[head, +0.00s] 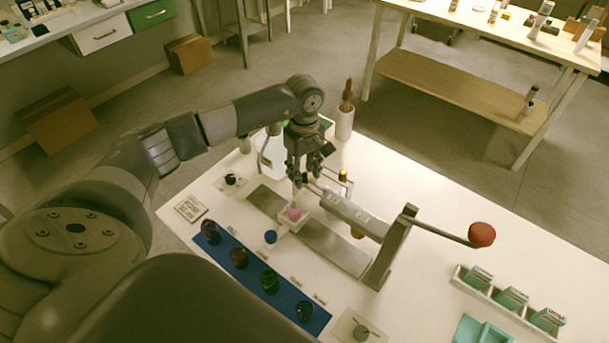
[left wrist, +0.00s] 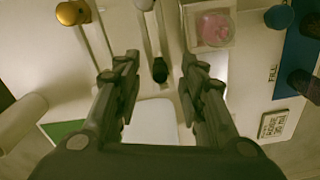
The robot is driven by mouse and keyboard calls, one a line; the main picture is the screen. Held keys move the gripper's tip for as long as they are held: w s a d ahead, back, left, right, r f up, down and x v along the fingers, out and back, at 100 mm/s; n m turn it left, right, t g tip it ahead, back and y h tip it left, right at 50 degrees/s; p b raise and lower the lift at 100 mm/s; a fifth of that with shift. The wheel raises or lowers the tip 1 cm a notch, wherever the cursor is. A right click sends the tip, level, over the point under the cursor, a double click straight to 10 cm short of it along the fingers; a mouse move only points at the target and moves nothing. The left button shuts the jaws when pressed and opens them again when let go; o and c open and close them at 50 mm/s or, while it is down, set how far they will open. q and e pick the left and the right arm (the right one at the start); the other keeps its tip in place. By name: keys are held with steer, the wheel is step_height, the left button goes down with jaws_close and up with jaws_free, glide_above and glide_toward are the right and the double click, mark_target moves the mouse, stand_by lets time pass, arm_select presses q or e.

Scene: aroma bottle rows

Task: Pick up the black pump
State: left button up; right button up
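A small black knob-like piece (head: 231,179), perhaps the black pump, sits on a pale pad at the left of the white table. In the left wrist view, a black tip (left wrist: 160,70) shows between my fingers, at the end of a thin rod; I cannot tell whether it is the pump. My left gripper (head: 306,168) hangs over the table's far side, above the end of the press. In the left wrist view its fingers (left wrist: 155,65) stand apart, with nothing visibly clamped. My right gripper is not in view.
A metal press (head: 355,213) with a red-knobbed lever (head: 481,234) stands beside my left gripper. A pink item (head: 294,212) sits in a clear-walled holder near it. A blue mat (head: 287,298) holds several dark bottles. A white vase (head: 344,124) stands behind. Small boxes fill a rack at right.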

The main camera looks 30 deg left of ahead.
arm_select(q)
steer(key=c, duration=0.9)
steer(key=shift+o, duration=0.2)
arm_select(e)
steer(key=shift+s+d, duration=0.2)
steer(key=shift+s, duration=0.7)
arm_select(q)
steer(key=shift+r, duration=0.1)
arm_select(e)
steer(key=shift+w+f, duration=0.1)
